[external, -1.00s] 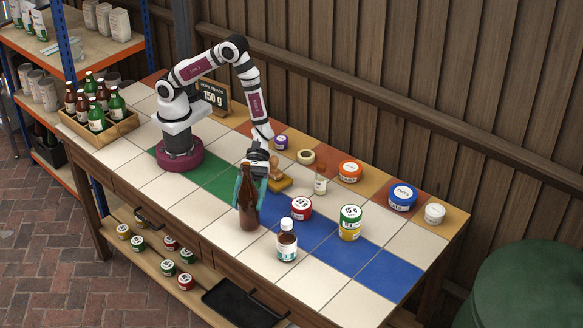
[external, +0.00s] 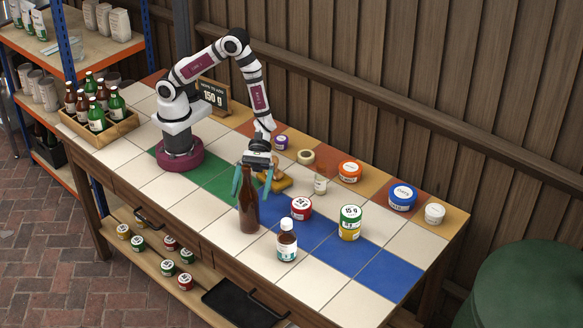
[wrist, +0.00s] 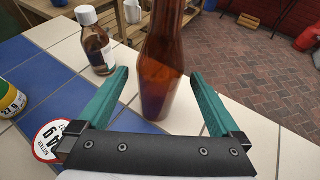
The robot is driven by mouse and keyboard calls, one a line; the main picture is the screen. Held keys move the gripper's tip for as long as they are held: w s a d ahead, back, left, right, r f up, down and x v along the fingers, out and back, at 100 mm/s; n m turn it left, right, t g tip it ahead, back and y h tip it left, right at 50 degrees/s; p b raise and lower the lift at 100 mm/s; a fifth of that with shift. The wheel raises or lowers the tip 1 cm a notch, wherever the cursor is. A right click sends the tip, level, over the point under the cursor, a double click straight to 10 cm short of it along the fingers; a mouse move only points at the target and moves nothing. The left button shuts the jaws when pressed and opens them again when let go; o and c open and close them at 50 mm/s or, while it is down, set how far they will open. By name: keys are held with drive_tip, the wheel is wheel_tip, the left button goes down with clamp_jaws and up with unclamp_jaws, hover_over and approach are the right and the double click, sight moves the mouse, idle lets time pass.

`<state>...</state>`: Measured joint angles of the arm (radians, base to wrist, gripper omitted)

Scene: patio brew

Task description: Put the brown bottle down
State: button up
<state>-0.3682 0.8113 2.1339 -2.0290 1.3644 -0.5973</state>
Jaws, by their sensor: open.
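The brown bottle (external: 248,206) stands upright on the tiled table, near the front edge, on white tile beside the blue strip. My gripper (external: 252,185) is open just behind the bottle's upper part, its teal fingers spread to either side. In the wrist view the bottle (wrist: 168,75) stands between and beyond the two open fingers (wrist: 163,100), with clear gaps on both sides. The bottle's top is cut off in the wrist view.
A wooden stamp (external: 277,179) is behind my gripper. White tiles at front left are clear.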

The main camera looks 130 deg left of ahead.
drive_tip(key=v, duration=0.8)
drive_tip(key=s+d+r+m+g+y, duration=0.2)
drive_tip(key=s+d+r+m+g, duration=0.15)
drive_tip(key=s+m, duration=0.35)
drive_tip(key=s+d+r+m+g+y, duration=0.1)
drive_tip(key=s+d+r+m+g, duration=0.2)
drive_tip(key=s+m+g, duration=0.35)
drive_tip(key=s+a+r+m+t+y, duration=0.3)
drive_tip(key=s+a+m+y, duration=0.7)
drive_tip(key=m, duration=0.6)
drive_tip(key=shift+s, duration=0.25)
